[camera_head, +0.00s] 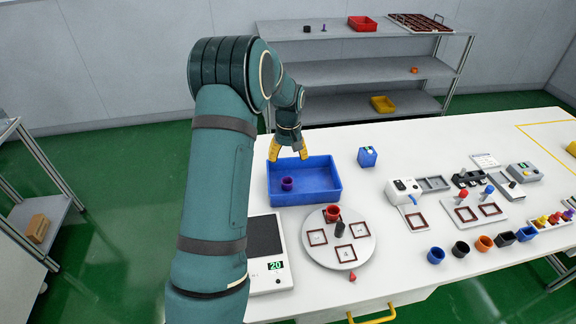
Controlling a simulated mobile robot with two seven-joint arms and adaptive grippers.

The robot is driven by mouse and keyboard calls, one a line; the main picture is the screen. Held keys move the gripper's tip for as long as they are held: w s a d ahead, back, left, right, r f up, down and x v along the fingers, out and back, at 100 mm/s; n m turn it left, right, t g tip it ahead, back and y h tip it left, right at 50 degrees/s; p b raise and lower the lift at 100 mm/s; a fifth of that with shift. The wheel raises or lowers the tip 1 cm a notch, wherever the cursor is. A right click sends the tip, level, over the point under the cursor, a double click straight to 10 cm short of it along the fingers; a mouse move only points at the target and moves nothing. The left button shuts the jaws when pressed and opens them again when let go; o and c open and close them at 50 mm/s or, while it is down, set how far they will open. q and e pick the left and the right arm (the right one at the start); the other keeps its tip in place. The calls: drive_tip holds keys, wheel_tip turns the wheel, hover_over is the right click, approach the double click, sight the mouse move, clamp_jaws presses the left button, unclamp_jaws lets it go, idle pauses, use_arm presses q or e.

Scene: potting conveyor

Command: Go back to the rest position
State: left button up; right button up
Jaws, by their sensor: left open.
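My left arm comes in from the lower left and reaches up and over the table. Its gripper (288,150) has yellow fingers, points down and is open above the back left part of the blue tray (318,194). A small purple cup (287,184) stands in the tray, below the gripper and apart from it. My right gripper is not in view.
A round plate (373,246) with square frames, a red cup (333,213) and a dark peg stands in front of the tray. A scale (270,284) is at left. Several cups and devices fill the table's right. A grey shelf (350,72) stands behind.

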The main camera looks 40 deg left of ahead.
use_arm(q)
drive_tip(key=shift+r, duration=0.6)
